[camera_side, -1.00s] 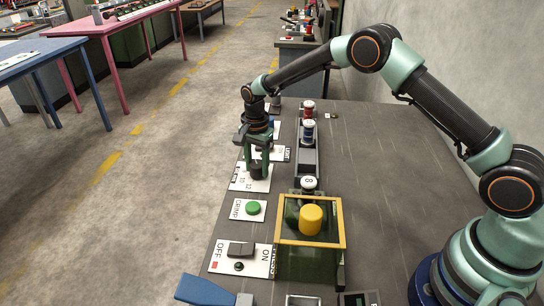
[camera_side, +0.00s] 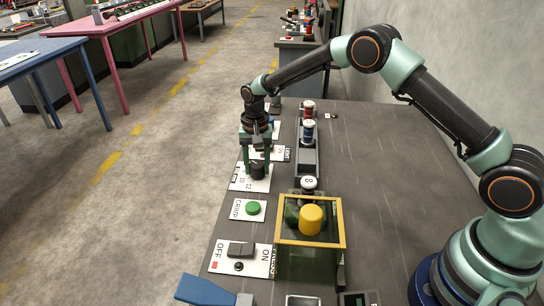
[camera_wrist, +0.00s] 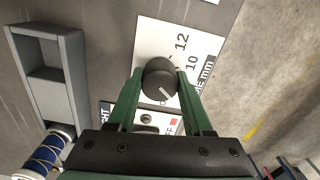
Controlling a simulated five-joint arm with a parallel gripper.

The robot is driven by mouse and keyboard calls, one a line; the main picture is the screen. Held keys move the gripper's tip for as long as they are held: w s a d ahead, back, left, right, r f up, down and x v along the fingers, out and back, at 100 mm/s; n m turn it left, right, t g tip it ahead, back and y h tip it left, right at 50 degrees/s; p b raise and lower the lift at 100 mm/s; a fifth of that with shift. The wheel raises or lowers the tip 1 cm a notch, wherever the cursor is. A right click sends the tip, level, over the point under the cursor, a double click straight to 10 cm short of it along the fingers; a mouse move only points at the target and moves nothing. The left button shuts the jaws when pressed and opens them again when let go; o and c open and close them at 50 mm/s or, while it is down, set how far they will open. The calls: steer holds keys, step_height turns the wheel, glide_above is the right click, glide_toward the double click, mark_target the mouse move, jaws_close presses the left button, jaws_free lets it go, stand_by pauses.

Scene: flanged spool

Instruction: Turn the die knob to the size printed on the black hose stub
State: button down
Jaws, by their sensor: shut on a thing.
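The black die knob (camera_wrist: 160,78) stands on a white plate (camera_side: 240,184) with the printed numbers 10 and 12 and lettering ending in "mm". My gripper (camera_side: 257,169) points down at the plate with its two green fingers shut on the sides of the knob. In the wrist view the fingers (camera_wrist: 162,86) flank the knob, and a pale pointer line shows on the knob's top. The fingers hide part of the dial's scale. A dark stub (camera_side: 309,184) with a white round face that appears to read 8 stands behind the yellow-framed box.
A yellow-framed box (camera_side: 280,243) with a yellow cylinder stands at the front. A green CRIMP button (camera_side: 253,208) and an ON/OFF switch plate (camera_side: 226,263) lie left of it. A grey tray (camera_side: 306,160) with red and blue spools (camera_side: 308,130) runs behind. The bench's right part is clear.

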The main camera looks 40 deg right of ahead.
mark_target(257, 164)
steer(key=shift+n, duration=1.6)
steer(key=shift+c, duration=1.5)
jaws_free()
step_height(257, 164, up, 12)
steer(key=shift+r, duration=0.2)
